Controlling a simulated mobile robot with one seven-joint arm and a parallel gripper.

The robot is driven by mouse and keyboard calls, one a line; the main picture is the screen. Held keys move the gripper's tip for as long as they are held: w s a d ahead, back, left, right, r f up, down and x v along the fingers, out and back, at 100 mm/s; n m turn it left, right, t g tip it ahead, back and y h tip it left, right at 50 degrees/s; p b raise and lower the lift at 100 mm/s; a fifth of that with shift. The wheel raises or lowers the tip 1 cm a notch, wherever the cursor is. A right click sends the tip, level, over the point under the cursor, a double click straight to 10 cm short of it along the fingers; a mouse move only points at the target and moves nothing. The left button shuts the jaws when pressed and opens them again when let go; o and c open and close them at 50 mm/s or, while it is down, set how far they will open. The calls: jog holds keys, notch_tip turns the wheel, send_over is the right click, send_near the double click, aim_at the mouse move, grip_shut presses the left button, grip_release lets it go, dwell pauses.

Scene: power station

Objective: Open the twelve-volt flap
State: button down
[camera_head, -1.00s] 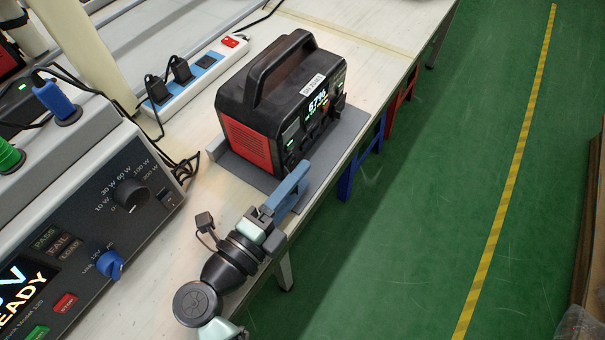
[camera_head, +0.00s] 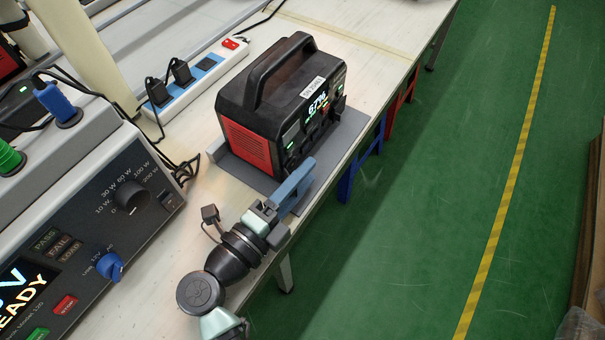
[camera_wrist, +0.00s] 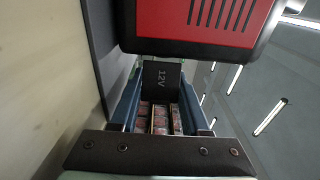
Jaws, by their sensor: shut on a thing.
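The power station (camera_head: 262,92) is a black box with red side vents and a top handle, and its display reads 67%. Its red side also shows at the top of the wrist view (camera_wrist: 195,22). The twelve-volt flap (camera_wrist: 161,75) is a dark square plate marked "12V", between my blue fingers in the wrist view. My gripper (camera_head: 306,172) is at the near lower front corner of the station, shut on the flap. The fingers hide the flap's side edges, and its hinge cannot be made out. The socket behind it is not visible.
The station stands on a grey mat (camera_head: 349,130) near the bench edge, with green floor beyond. A tester with knobs (camera_head: 130,194) stands at the left. A power strip (camera_head: 195,87) lies behind the station. Small red boxes (camera_wrist: 160,118) show between my fingers.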

jog(key=shift+s+a+m+g+h, duration=0.15)
jog(key=shift+m+g+h, duration=0.65)
jog(key=shift+g+h, duration=0.1)
jog(key=shift+s+a+m+g+h, duration=0.1)
jog(key=shift+s+m+g+h, duration=0.05)
jog(key=shift+m+g+h, duration=0.7)
jog(key=c, duration=0.8)
grip_release()
jog(key=shift+o, duration=0.2)
notch_tip(320, 180, up, 10)
jog(key=p, duration=0.3)
jog(key=shift+r, duration=0.1)
jog(key=s+a+p, duration=0.3)
jog(key=s+a, duration=0.4)
jog(key=s, duration=0.5)
jog(key=shift+s+a, duration=0.35)
jog(key=shift+s, duration=0.05)
